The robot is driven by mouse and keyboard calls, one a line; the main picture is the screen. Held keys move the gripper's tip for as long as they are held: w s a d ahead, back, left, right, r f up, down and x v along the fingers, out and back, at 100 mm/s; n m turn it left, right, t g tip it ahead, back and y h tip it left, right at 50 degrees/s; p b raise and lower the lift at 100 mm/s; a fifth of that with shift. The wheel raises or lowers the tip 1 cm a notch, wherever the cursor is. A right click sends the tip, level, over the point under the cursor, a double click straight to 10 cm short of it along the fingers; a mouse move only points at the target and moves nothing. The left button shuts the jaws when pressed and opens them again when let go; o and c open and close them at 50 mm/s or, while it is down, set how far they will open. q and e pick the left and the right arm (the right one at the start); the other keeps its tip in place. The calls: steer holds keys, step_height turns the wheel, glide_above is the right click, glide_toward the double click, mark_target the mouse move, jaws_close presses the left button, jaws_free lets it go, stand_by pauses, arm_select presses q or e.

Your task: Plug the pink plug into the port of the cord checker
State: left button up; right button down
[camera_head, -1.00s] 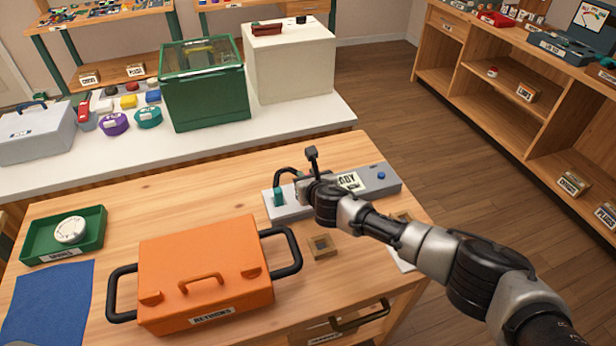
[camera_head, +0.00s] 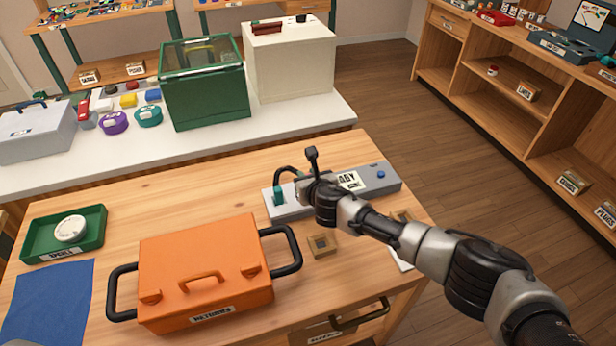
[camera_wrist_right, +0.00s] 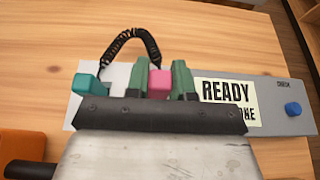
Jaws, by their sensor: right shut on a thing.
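The cord checker (camera_head: 376,180) is a grey box on the wooden table, with a READY label and a blue knob; it also shows in the right wrist view (camera_wrist_right: 278,120). A teal block (camera_wrist_right: 86,86) stands at its left end, with a black coiled cord (camera_wrist_right: 128,38) running from it to the pink plug (camera_wrist_right: 160,82). My right gripper (camera_wrist_right: 160,84) is shut on the pink plug, with a green finger on each side, over the checker's left part. It also shows in the head view (camera_head: 303,190). The port is hidden from view. My left gripper is not in view.
An orange case (camera_head: 200,265) with black handles stands in front left of the checker. A small wooden block (camera_head: 322,245) lies before the checker. A green tray (camera_head: 35,240) with a white round thing and a blue cloth (camera_head: 48,300) lie at left. The table's back middle is clear.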

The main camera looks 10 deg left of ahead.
steer(key=shift+f+b, duration=0.75)
steer(key=shift+f, duration=0.3)
steer(key=shift+r, duration=0.1)
steer(key=c, duration=1.4)
jaws_free()
steer(key=shift+o, duration=0.7)
steer(key=o, duration=0.5)
steer(key=shift+s+d+r+p, duration=0.25)
steer(key=shift+s+d+p, duration=0.1)
steer(key=shift+s, duration=0.15)
steer(key=p+v, duration=0.1)
steer(key=v, duration=0.8)
steer(key=shift+s+r, duration=0.1)
steer(key=shift+s, duration=0.1)
